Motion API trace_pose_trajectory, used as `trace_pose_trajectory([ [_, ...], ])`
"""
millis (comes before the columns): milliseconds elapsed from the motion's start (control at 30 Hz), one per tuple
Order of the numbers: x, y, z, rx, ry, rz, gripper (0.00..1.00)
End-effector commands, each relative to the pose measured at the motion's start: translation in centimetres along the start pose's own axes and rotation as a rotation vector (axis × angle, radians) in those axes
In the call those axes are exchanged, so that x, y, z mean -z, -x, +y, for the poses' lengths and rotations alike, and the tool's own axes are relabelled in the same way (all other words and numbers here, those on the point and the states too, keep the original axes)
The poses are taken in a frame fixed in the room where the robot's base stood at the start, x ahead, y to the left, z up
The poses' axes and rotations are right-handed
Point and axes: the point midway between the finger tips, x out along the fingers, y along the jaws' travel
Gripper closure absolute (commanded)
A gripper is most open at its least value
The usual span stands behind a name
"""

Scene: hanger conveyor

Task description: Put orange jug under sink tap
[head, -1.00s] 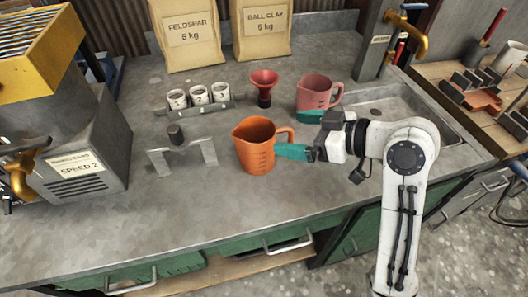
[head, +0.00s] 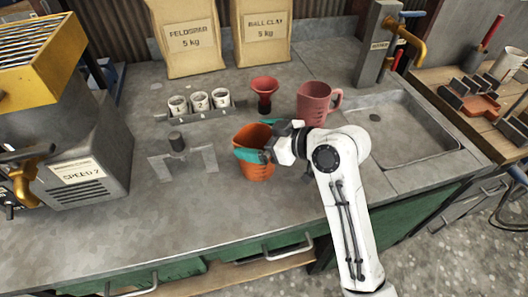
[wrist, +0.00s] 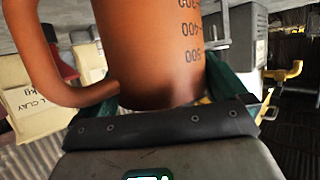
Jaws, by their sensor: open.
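The orange jug (head: 257,171) stands upright on the grey counter, left of the sink. My gripper (head: 252,140) is at the jug with its teal fingers open, one across the near side of its body. In the wrist view the jug (wrist: 150,50) fills the middle, with its handle at the left and a teal finger showing on each side low down. Whether the fingers touch it I cannot tell. In the head view my wrist hides the handle. The sink (head: 405,122) is at the right, with its brass tap (head: 411,38) at its back left.
A pink jug (head: 314,104) stands between the orange jug and the sink. Behind are a red funnel (head: 265,88), a rack of white cups (head: 200,102) and two bags (head: 188,42). A grey stand (head: 180,160) is close on the left. The counter's front is clear.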

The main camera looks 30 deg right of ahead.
Motion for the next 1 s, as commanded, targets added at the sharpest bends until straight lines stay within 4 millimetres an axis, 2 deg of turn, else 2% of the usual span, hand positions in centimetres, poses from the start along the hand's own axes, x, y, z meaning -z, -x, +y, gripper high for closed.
trace_pose_trajectory([
  [167, 0.01, 0.0, 0.01, -0.001, 0.0, 0.0, 0.0],
  [800, 0.07, 0.05, 0.02, -0.001, 0.001, 0.002, 0.61],
  [1000, 0.18, 0.09, 0.03, -0.001, 0.001, 0.002, 0.62],
])
